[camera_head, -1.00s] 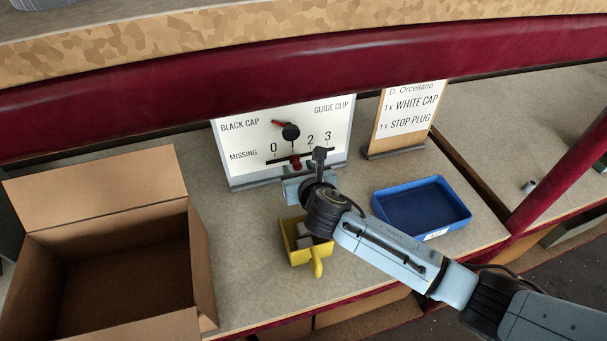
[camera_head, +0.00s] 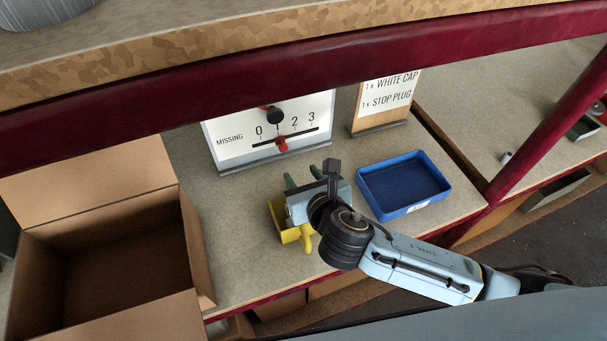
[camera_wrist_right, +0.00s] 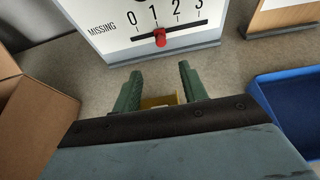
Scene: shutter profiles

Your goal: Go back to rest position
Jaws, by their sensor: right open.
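My right gripper (camera_head: 303,179) is above the counter, in front of the white panel (camera_head: 226,143). Its two green fingers also show in the right wrist view (camera_wrist_right: 160,88), spread apart with nothing between them. The panel has a slider with a red knob (camera_wrist_right: 160,37), which stands near the 1 on a scale of 0 to 3. My right arm comes in from the lower right. My left gripper does not show.
A yellow container (camera_head: 291,234) sits partly hidden under my right gripper. A blue tray (camera_head: 398,211) stands to its right, and an open cardboard box (camera_head: 200,247) stands at the left. A wooden order sign (camera_head: 382,104) stands behind the tray. A dark red beam (camera_head: 200,92) crosses above.

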